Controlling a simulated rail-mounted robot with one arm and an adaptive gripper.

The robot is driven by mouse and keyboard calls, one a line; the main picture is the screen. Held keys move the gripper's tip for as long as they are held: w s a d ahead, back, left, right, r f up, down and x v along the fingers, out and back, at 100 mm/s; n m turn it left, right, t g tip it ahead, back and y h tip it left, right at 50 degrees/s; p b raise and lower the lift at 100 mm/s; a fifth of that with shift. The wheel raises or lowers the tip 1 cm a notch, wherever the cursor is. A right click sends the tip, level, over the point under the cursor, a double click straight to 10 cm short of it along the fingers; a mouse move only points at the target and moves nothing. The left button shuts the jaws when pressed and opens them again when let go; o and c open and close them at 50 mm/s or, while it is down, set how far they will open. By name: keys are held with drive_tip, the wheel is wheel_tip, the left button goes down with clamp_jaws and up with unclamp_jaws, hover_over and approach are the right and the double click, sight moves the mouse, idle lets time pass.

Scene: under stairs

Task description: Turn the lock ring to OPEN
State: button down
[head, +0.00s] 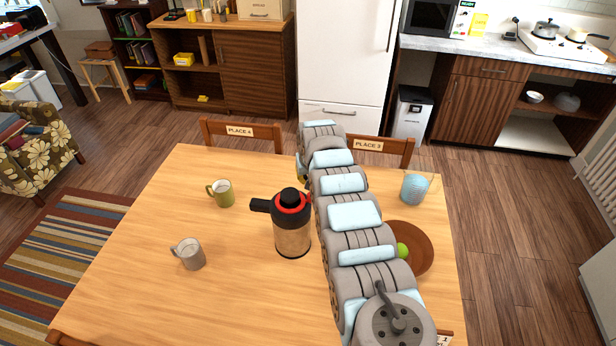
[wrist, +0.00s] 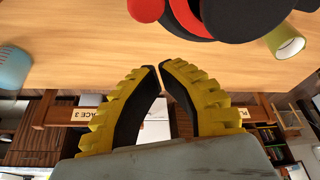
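The jug (head: 292,238) stands upright on the table, with a brown body, black top and a black spout pointing left. Its red lock ring (head: 290,210) circles the black cap. In the wrist view the red ring (wrist: 184,16) and a red tab (wrist: 146,8) show at the top edge, partly cut off. No OPEN mark is readable. My gripper (wrist: 159,67) has yellow ribbed fingers with black pads; the tips nearly meet, with nothing between them. The tips are apart from the ring. In the head view my arm mostly hides the gripper, just behind and right of the jug.
A green mug (head: 223,194) and a grey mug (head: 190,254) stand left of the jug. A brown bowl (head: 424,262) with a green fruit (head: 402,250) is right of my arm, and a blue cup (head: 414,188) behind it. Two chairs stand at the far edge. The table's left is mostly clear.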

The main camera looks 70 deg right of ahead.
sight(310, 198)
drive_tip(key=shift+s+a+r+p, duration=0.1)
drive_tip(key=shift+s+a+p, duration=0.35)
drive_tip(key=shift+a+p, duration=0.35)
drive_tip(key=shift+s+a+p, duration=0.4)
drive_tip(key=shift+a+p, duration=0.25)
drive_tip(key=shift+a, duration=0.1)
